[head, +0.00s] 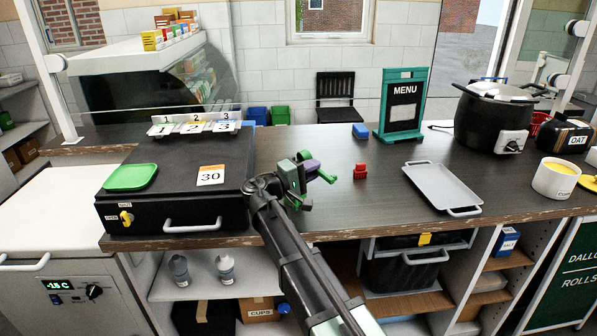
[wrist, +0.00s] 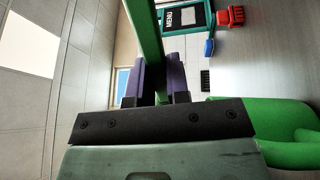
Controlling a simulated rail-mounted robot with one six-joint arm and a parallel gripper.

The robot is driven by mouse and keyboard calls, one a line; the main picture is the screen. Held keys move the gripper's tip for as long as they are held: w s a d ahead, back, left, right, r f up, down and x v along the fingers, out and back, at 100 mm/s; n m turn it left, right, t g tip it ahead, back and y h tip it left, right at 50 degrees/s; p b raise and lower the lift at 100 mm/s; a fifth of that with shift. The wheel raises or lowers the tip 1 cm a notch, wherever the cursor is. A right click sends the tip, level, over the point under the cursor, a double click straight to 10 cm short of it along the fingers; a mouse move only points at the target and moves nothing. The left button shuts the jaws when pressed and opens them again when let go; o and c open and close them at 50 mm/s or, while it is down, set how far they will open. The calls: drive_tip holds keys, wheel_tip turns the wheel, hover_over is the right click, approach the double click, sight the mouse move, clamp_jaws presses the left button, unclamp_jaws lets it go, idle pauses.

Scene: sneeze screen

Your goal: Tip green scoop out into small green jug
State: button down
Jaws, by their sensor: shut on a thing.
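My gripper (head: 303,168) is over the front part of the dark counter, with purple fingers. In the wrist view the fingers (wrist: 158,82) are shut on a green bar (wrist: 148,35), which looks like the scoop's handle. In the head view a green part of the scoop (head: 326,178) sticks out to the right of the fingers. A green rounded body (wrist: 265,125) with a handle, apparently the small green jug, shows at the right of the wrist view, below the gripper. In the head view my arm mostly hides that spot. The scoop's contents cannot be seen.
A black case (head: 175,190) with a green tray (head: 131,177) and a "30" card stands left. A red item (head: 360,171), a blue block (head: 360,131), the menu sign (head: 402,105) and a grey tray (head: 443,186) are to the right. Bare counter lies between.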

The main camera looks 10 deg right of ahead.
drive_tip(key=y+p, duration=0.1)
drive_tip(key=p, duration=0.1)
drive_tip(key=r+g+y+p, duration=0.1)
drive_tip(key=p, duration=0.1)
drive_tip(key=y+p, duration=0.2)
drive_tip(key=p, duration=0.1)
drive_tip(key=shift+s+d+r+g, duration=0.15)
drive_tip(key=shift+s+r+g, duration=0.15)
drive_tip(key=shift+r+g, duration=0.1)
drive_tip(key=shift+f, duration=0.3)
drive_tip(key=shift+w+r+g+y+p, duration=0.15)
drive_tip(key=shift+r+g+y+p, duration=0.25)
drive_tip(key=shift+p, duration=0.65)
drive_tip(key=shift+r+y+p, duration=0.15)
drive_tip(key=shift+y+p, duration=0.45)
drive_tip(key=shift+p, duration=0.1)
drive_tip(key=shift+w+f+y, duration=0.1)
drive_tip(key=shift+f+y, duration=0.1)
drive_tip(key=shift+y, duration=0.1)
drive_tip(key=shift+f+g, duration=0.3)
drive_tip(key=shift+f, duration=0.05)
